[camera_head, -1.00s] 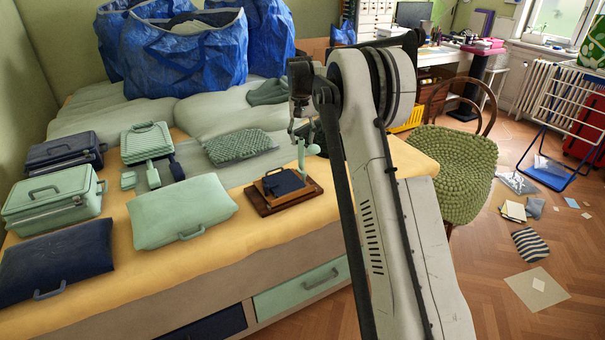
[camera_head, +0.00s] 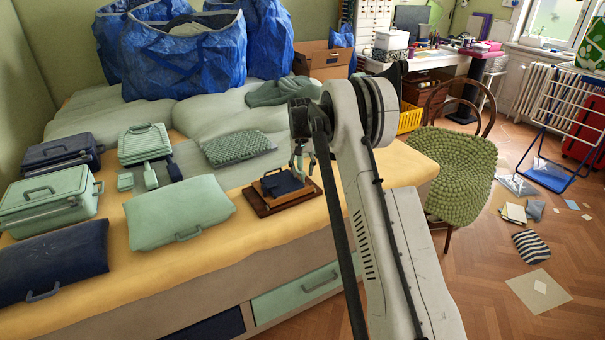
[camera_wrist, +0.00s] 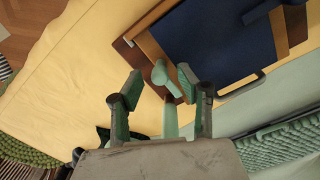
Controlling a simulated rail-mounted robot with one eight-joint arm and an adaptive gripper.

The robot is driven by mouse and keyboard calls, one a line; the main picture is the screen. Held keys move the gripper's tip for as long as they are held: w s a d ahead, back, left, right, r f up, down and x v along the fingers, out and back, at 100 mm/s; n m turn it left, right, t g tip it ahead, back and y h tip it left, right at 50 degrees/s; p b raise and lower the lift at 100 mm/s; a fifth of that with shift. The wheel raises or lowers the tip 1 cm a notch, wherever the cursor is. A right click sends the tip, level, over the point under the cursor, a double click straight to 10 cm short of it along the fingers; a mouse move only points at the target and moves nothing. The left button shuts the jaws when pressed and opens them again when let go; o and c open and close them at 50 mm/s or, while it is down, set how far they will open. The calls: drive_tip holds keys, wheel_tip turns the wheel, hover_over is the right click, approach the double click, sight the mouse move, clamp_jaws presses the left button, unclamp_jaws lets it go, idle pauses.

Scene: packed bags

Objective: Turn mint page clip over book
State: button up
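The mint page clip (camera_wrist: 160,76) has a rounded knob and a thin arm at the edge of the wooden stand (camera_wrist: 131,54). The dark blue book (camera_wrist: 215,40) lies on this stand; the book also shows in the head view (camera_head: 282,183), on the stand (camera_head: 262,209) at the bed's front edge. My gripper (camera_wrist: 160,84) is open, with one finger on each side of the clip's knob. I cannot tell whether either finger touches it. In the head view my gripper (camera_head: 300,166) hangs just above the stand's back right side, and the clip there is hard to tell from the fingers.
A mint pillow-like case (camera_head: 180,211) lies left of the stand, and a textured green pouch (camera_head: 238,147) lies behind it. Mint and navy cases stand further left. A green chair (camera_head: 452,170) is close on the right. Yellow bed cover (camera_head: 330,225) around the stand is bare.

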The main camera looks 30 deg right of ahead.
drive_tip(key=shift+f, duration=0.35)
drive_tip(key=shift+c, duration=0.5)
clamp_jaws()
